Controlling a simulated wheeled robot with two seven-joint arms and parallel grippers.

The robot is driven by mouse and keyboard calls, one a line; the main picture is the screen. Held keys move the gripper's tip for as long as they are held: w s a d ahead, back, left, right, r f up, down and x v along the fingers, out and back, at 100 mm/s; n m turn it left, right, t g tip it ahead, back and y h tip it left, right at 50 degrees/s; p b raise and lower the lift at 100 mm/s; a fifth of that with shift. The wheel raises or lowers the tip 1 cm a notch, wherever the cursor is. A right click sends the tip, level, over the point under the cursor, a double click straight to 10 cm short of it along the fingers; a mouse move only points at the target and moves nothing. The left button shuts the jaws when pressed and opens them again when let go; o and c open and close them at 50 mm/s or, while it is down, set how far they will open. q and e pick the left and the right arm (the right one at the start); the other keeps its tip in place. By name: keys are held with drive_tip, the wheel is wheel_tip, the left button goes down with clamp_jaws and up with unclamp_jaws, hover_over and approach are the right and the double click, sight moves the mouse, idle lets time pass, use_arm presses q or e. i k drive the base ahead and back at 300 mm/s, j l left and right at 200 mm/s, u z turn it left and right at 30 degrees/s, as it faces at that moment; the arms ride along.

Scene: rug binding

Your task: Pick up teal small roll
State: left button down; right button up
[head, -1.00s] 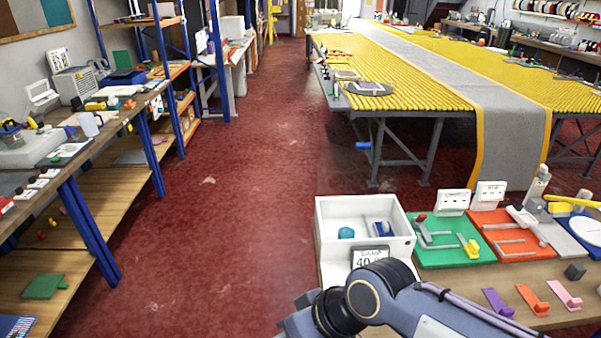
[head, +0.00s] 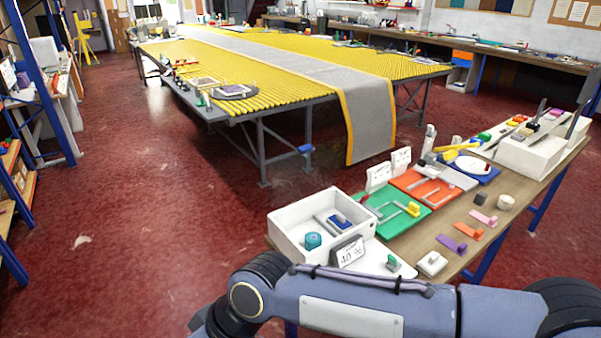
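A small teal roll (head: 313,240) stands in the near left part of a white open bin (head: 281,235) at the table's left end. A blue and grey item (head: 335,223) lies beside it in the same bin. One of my arms crosses the bottom of the head view, in front of the table's near edge. Neither gripper's fingers show in this view.
A wooden table (head: 489,205) holds a green tray (head: 388,207), an orange tray (head: 428,186) and several small coloured clips. A card reading 40 % (head: 349,252) stands at the bin's front. Red floor (head: 130,200) is open to the left. A long yellow roller table (head: 290,90) stands behind.

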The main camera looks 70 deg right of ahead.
sight(313, 239)
drive_tip(key=i+z, duration=0.65)
drive_tip(key=z, duration=0.2)
drive_tip(key=i+j+z, duration=0.1)
drive_tip(key=i+z, duration=0.55)
drive_tip(key=z, duration=0.2)
drive_tip(key=i+z, duration=0.2)
drive_tip(key=z, duration=0.25)
drive_tip(key=i+j+z, duration=0.2)
drive_tip(key=z, duration=0.3)
drive_tip(key=i+j+z, duration=0.2)
drive_tip(key=z, duration=0.25)
drive_tip(key=i+j+z, duration=0.1)
drive_tip(key=j+z, duration=0.2)
drive_tip(key=z, duration=0.15)
drive_tip(key=i+j+z, duration=0.1)
drive_tip(key=j+z, duration=0.35)
drive_tip(key=i+j+z, duration=0.1)
drive_tip(key=j+z, duration=0.15)
drive_tip(key=i+j+z, duration=0.1)
drive_tip(key=j+z, duration=0.2)
